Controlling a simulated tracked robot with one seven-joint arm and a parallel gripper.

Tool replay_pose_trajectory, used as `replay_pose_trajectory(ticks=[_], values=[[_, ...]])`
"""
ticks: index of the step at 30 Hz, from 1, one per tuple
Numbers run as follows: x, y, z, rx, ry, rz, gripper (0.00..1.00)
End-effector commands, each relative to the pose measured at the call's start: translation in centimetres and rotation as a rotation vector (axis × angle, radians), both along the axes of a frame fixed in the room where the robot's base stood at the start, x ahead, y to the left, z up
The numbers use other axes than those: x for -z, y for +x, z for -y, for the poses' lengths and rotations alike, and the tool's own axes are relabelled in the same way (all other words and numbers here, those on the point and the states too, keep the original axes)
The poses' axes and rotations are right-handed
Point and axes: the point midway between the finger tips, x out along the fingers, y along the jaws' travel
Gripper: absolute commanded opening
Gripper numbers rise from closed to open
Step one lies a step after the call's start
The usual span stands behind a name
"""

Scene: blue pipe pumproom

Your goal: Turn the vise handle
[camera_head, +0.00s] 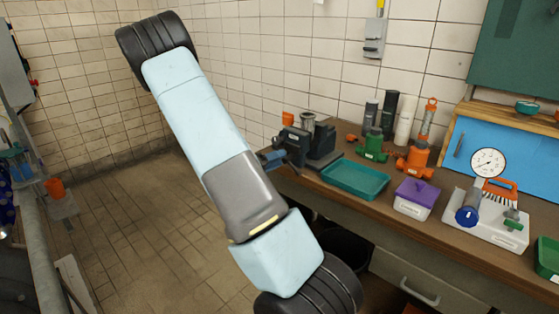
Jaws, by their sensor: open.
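A dark grey vise (318,145) stands on the left end of the wooden workbench, just right of my arm. A bluish part (272,159) sticks out at its left front, beside my arm. It may be the vise handle, but it is small and partly hidden, so I cannot tell how it is turned. My arm crosses the picture from upper left to lower centre in front of the bench. My gripper does not show in this view.
On the workbench (372,212) stand a teal tray (355,180), a purple-lidded box (414,199), green and orange fittings, several cylinders and a gauge (488,163). A drawer handle (419,292) sticks out below. Tiled floor (150,230) lies open on the left.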

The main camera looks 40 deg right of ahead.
Motion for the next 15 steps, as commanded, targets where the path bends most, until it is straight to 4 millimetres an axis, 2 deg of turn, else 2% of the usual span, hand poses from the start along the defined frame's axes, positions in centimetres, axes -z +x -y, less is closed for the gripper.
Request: replay_pose_trajectory(ticks=[15], values=[[0.8, 1.2, -9.6, -0.003, 0.002, -0.001, 0.54]])
